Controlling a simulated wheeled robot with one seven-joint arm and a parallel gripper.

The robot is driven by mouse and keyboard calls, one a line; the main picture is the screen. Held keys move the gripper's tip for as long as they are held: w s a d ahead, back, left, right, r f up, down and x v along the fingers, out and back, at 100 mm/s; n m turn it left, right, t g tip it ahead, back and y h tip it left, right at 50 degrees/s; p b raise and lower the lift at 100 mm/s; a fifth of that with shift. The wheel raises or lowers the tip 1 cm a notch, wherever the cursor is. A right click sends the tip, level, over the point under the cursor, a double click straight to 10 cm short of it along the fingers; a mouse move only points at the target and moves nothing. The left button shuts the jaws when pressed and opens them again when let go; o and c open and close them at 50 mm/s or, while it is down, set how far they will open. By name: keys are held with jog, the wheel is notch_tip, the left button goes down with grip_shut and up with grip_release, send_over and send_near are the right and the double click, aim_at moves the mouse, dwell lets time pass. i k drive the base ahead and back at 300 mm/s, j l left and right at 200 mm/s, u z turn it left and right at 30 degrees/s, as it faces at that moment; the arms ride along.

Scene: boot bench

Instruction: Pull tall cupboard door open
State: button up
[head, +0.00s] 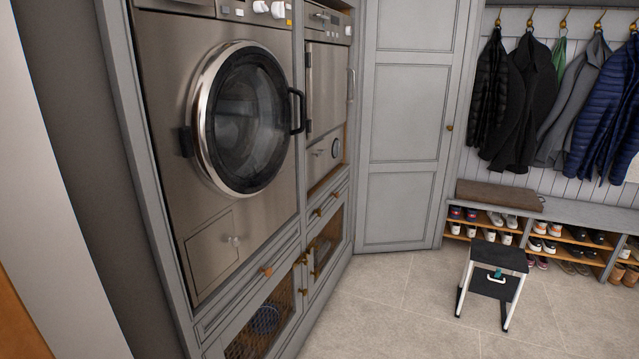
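A tall grey panelled cupboard door (402,150) stands in the corner at the upper middle of the head view, between the appliance unit and the coat rack. It looks shut. A small brass knob (450,127) sits near its right edge at mid height. The top of the door is cut off by the frame. My gripper is not in view.
A washer (245,120) and a second steel appliance (327,90) fill the grey unit at left, with handles sticking out. A step stool (495,275) stands before the shoe bench (590,210). Coats (540,95) hang above. Tiled floor (400,300) before the door is clear.

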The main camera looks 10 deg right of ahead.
aim_at(414, 49)
jog(key=i+l+z, duration=0.3)
jog(key=i, duration=0.65)
jog(key=i+z, duration=0.3)
jog(key=i, duration=0.65)
jog(key=i+j+z, duration=0.1)
jog(key=i, duration=1.85)
jog(key=i+j+z, duration=0.2)
jog(key=i, duration=0.25)
jog(key=i+j+z, duration=0.1)
jog(key=i+z, duration=0.15)
jog(key=i, duration=0.2)
